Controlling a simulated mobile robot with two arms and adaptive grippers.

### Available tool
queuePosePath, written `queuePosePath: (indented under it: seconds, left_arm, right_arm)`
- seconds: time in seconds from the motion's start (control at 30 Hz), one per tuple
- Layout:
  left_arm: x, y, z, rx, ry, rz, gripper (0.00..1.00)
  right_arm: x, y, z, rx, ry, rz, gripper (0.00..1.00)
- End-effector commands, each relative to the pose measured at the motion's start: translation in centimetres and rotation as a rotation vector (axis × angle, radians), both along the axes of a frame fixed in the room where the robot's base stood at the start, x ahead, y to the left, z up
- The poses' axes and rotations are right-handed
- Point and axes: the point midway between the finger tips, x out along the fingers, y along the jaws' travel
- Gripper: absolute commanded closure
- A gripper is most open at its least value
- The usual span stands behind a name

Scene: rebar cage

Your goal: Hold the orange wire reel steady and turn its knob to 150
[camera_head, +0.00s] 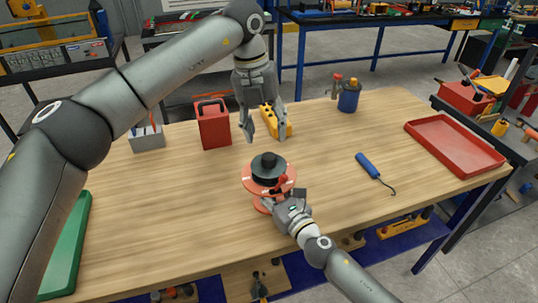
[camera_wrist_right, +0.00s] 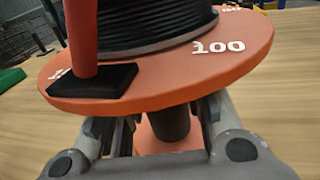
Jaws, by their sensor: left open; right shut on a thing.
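The orange wire reel (camera_head: 250,178) stands near the middle of the table, with a black round top (camera_head: 268,163). In the right wrist view, its orange disc (camera_wrist_right: 170,75) carries a white "100", and black wire (camera_wrist_right: 150,25) is wound above it. A red upright post (camera_wrist_right: 82,35) with a black foot stands on the disc at left. My right gripper (camera_wrist_right: 165,125) is shut on the reel's dark stem below the disc. My left gripper (camera_head: 266,138) points down, open and empty, above and just behind the reel. I cannot tell the knob's setting.
A red can (camera_head: 214,128) and a yellow tool (camera_head: 283,122) stand behind the reel. A blue-handled hook (camera_head: 368,165) lies to its right, before a red tray (camera_head: 455,147). A blue cup (camera_head: 348,98) stands at the back.

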Motion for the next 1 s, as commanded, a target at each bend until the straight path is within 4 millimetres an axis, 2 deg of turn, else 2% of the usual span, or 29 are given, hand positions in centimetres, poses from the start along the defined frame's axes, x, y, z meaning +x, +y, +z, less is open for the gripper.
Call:
queuePosePath:
  seconds: [0.3, 0.5, 0.77, 0.87, 1.0]
  left_arm:
    - [0.6, -0.7, 1.2, 0.08, 0.086, 0.548, 0.47]
    - [1.0, -0.9, 2.1, 0.113, 0.103, 0.847, 0.47]
    - [1.2, -0.9, 2.6, 0.128, 0.106, 1.034, 0.47]
    - [1.2, -0.8, 1.9, 0.13, 0.107, 1.048, 0.47]
    - [1.2, -0.8, -0.2, 0.131, 0.108, 1.047, 0.47]
  right_arm:
    - [0.0, 0.0, -0.1, -0.001, 0.001, 0.0, 1.0]
    - [0.0, 0.0, -0.1, -0.001, 0.001, 0.0, 1.0]
    - [0.0, 0.0, -0.1, -0.001, 0.001, 0.0, 1.0]
    - [0.0, 0.0, -0.1, -0.001, 0.001, 0.0, 1.0]
    - [0.0, 0.0, -0.1, -0.001, 0.001, 0.0, 1.0]
